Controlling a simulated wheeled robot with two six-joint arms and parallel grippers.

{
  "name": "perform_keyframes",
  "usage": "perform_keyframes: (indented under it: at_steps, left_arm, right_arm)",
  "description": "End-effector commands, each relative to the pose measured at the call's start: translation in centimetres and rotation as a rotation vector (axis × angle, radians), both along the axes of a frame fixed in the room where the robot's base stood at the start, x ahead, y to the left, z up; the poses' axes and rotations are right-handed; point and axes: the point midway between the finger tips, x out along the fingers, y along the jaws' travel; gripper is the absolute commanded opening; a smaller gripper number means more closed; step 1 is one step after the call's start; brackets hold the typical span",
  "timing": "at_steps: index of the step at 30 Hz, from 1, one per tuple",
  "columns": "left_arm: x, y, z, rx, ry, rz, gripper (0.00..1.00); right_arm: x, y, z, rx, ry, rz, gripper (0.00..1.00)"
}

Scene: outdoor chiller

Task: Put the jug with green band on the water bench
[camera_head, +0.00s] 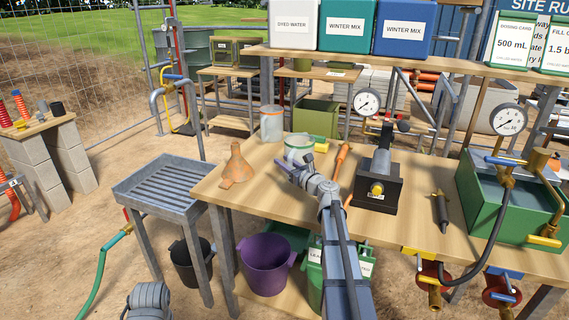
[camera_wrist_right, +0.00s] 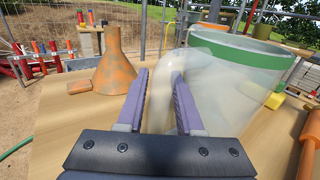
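The jug with green band (camera_head: 298,150) stands on the wooden table (camera_head: 225,196). It is clear plastic and upright. My right gripper (camera_head: 290,166) reaches it from the near side. In the right wrist view, the jug (camera_wrist_right: 215,85) fills the right side and its pale handle (camera_wrist_right: 160,100) shows between the two purple fingers of my gripper (camera_wrist_right: 160,76). The fingers are apart, with gaps beside the handle. A grey slatted metal bench (camera_head: 165,181), apparently the water bench, stands left of the table with its top bare. My left gripper is not in view.
An orange funnel (camera_head: 237,168) stands on the table left of the jug, and another clear jug (camera_head: 271,124) stands behind. An orange-handled tool (camera_head: 341,160) and a black pump-like device (camera_head: 378,185) lie right. A tap pipe (camera_head: 180,100) rises behind the slatted bench.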

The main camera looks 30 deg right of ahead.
Motion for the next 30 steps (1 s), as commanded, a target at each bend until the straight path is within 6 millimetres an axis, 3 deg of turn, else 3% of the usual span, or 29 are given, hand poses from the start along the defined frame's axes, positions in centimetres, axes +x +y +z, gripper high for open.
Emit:
perform_keyframes:
  at_steps: [4, 14, 30]
  left_arm:
    - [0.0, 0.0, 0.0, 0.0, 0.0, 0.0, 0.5]
    - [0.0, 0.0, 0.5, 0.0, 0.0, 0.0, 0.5]
    - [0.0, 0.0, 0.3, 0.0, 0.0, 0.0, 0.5]
  right_arm:
    - [0.0, 0.0, 0.0, 0.0, 0.0, 0.0, 0.53]
    - [0.0, 0.0, 0.5, 0.0, 0.0, 0.0, 0.54]
    - [-10.0, -1.0, 0.3, 0.0, 0.0, -0.001, 0.54]
